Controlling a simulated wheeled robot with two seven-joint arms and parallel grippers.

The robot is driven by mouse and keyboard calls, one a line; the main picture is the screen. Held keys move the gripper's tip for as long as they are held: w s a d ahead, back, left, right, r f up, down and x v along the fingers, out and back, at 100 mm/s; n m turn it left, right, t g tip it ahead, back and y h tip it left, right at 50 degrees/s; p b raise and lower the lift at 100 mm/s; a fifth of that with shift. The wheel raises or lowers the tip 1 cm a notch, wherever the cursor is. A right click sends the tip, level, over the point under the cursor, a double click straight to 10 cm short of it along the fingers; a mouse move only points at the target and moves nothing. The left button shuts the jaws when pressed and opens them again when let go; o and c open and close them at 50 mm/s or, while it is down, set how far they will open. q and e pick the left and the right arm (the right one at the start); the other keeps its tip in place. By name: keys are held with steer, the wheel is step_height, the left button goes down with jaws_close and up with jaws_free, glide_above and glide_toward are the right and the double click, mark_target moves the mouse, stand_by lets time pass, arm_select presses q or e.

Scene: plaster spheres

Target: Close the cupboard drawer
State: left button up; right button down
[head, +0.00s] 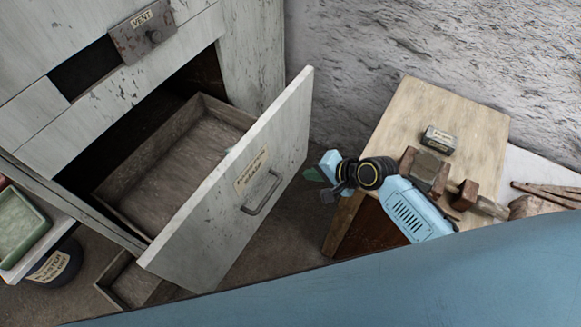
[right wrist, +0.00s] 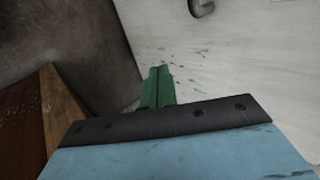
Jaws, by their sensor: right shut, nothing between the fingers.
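The cupboard (head: 255,50) is pale, worn wood at the left of the head view. Its drawer (head: 215,225) is pulled well out, and the inside looks empty. The drawer front has a small label and a grey metal handle (head: 264,194). The handle's lower end shows at the top of the right wrist view (right wrist: 201,7). My right gripper (head: 312,175) is just right of the drawer front, with its green fingers shut and empty. In the right wrist view the fingers (right wrist: 158,86) point toward the pale drawer front; I cannot tell whether they touch it. My left gripper is not in view.
A wooden table (head: 400,125) stands right of the drawer, under my right forearm. It holds a small labelled tin (head: 438,140) and a wooden clamp-like tool (head: 425,170). A labelled dark tub (head: 55,265) and a green tray (head: 18,225) are at lower left. A rough wall is behind.

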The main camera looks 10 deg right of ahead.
mark_target(282, 168)
steer(key=w+a, duration=0.1)
steer(key=w+a+f+b, duration=0.1)
steer(key=w+a, duration=0.1)
steer(key=w+a+f, duration=0.1)
steer(key=shift+w+a+f, duration=0.2)
steer(key=shift+w+a, duration=0.15)
steer(key=shift+w, duration=0.05)
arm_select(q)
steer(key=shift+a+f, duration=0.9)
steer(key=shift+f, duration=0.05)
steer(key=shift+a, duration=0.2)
arm_select(e)
steer(key=shift+w, duration=0.1)
